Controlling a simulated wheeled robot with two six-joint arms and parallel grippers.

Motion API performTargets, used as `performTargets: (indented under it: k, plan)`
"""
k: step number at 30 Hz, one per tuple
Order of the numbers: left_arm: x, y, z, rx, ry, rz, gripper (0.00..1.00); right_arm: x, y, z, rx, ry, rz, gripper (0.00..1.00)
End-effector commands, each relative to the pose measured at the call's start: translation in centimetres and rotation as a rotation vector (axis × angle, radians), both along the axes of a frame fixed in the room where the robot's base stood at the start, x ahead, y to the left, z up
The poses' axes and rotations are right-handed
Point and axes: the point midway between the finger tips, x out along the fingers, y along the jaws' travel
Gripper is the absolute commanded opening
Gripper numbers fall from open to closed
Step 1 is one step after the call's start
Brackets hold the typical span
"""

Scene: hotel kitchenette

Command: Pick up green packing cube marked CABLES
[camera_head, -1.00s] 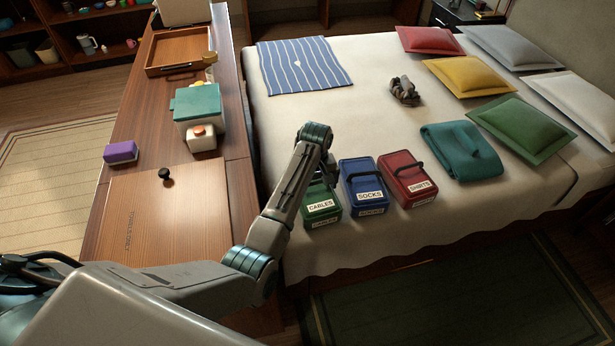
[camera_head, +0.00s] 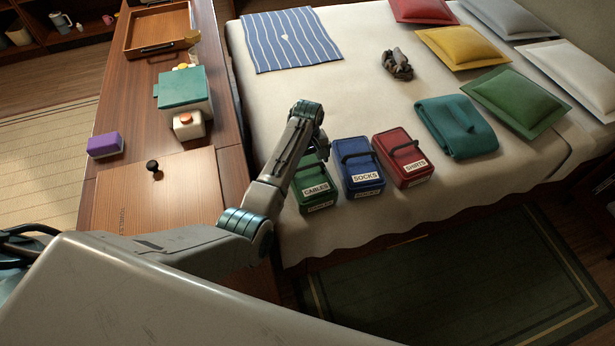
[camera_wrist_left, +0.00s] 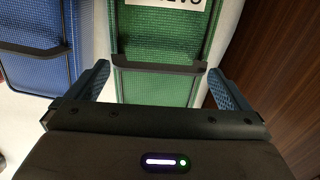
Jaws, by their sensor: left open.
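The green packing cube (camera_head: 314,187) marked CABLES lies on the near left corner of the bed, left of the blue cube. My left arm reaches over it from the left and hides part of its top. In the left wrist view the green cube (camera_wrist_left: 165,40) fills the middle, with its dark handle (camera_wrist_left: 160,66) running across between the fingertips. My left gripper (camera_wrist_left: 158,85) is open, one finger on each side of the cube's width. I cannot tell whether the fingers touch it. My right gripper is not in view.
The blue SOCKS cube (camera_head: 359,168) stands close on the right, also beside the left finger in the wrist view. The red SHIRTS cube (camera_head: 402,160) is beyond it. A wooden desk (camera_head: 225,165) borders the bed on the left. A teal folded item (camera_head: 457,125) lies farther right.

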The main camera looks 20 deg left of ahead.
Motion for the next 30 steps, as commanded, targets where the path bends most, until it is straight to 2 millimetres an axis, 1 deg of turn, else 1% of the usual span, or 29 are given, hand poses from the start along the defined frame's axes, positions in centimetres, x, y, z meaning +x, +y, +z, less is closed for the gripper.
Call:
performTargets:
  k: [1, 4, 11, 12, 14, 18, 20, 21, 22, 30]
  plan:
    - [0.0, 0.0, -0.7, 0.000, 0.001, 0.000, 1.00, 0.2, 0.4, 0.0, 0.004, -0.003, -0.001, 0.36]
    - [0.0, 0.0, -1.5, 0.000, 0.000, 0.000, 1.00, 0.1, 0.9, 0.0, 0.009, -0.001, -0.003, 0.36]
    - [0.0, 0.0, -1.7, 0.000, -0.001, 0.001, 1.00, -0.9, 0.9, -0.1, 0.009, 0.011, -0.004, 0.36]
    - [0.0, 0.0, -1.7, 0.000, -0.001, 0.001, 0.98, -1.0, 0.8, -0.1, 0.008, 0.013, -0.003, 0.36]
    - [0.0, 0.0, -1.7, 0.000, -0.001, 0.001, 0.86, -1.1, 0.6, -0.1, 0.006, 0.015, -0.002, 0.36]
    - [0.0, 0.0, -1.7, 0.000, -0.001, 0.001, 0.59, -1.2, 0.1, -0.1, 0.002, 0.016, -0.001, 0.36]
    - [0.0, 0.0, -1.7, 0.000, -0.001, 0.001, 0.47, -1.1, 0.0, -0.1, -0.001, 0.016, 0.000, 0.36]
    - [0.0, 0.0, -1.7, 0.000, -0.001, 0.000, 0.39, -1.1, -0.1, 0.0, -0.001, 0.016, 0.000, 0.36]
    - [0.0, 0.0, -1.7, 0.000, -0.001, 0.000, 0.35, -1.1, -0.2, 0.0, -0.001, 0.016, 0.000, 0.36]
    - [0.1, 0.0, -1.5, 0.000, -0.003, 0.000, 0.35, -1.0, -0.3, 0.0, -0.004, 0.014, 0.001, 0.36]
